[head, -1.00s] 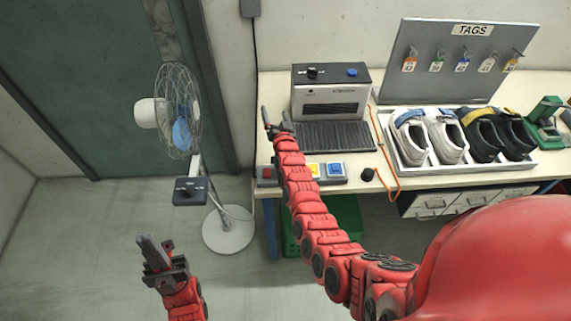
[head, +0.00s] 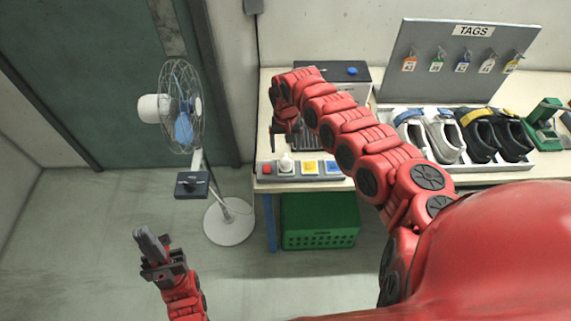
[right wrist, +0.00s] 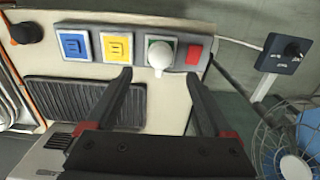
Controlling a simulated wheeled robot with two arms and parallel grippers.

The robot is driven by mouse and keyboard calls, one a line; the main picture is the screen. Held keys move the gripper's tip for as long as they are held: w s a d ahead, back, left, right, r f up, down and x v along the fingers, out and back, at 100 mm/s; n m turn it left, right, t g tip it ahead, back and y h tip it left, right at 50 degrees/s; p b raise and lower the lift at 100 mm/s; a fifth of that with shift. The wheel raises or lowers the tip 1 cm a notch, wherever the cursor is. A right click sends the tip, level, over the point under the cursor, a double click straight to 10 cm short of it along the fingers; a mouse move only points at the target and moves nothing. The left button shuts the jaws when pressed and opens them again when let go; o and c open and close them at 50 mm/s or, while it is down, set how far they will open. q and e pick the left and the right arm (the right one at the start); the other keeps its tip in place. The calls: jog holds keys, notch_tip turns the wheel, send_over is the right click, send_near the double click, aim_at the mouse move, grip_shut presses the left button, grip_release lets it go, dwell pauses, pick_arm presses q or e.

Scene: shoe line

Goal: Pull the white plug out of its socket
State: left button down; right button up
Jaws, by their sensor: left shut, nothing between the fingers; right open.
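The white plug (head: 286,163) sits upright in its socket on the grey socket strip (head: 345,177), beside a red switch (head: 266,169). It also shows in the right wrist view (right wrist: 160,56), over a socket with a green edge. My right gripper (head: 285,143) is open and hangs just behind the plug in the head view. In the right wrist view its fingertips (right wrist: 159,74) stand either side of the plug's line, with the plug just past them; I see no contact. My left gripper (head: 140,237) is shut and empty, low over the floor at left.
Yellow (right wrist: 117,47) and blue (right wrist: 73,45) sockets neighbour the plug. A fan (head: 180,105) with a control box (head: 192,184) stands left of the bench. A green crate (head: 320,240) is below.

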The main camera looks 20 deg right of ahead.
aim_at(286, 161)
jog(key=shift+f, duration=0.1)
dwell(0.3)
notch_tip(286, 161, down, 8)
jog(key=b, duration=0.6)
jog(key=shift+f+b, duration=0.4)
jog(key=shift+f, duration=0.05)
jog(key=shift+r+p, duration=0.1)
jog(key=shift+p, duration=0.3)
dwell(0.5)
grip_shut()
dwell(0.5)
jog(key=shift+r, duration=0.1)
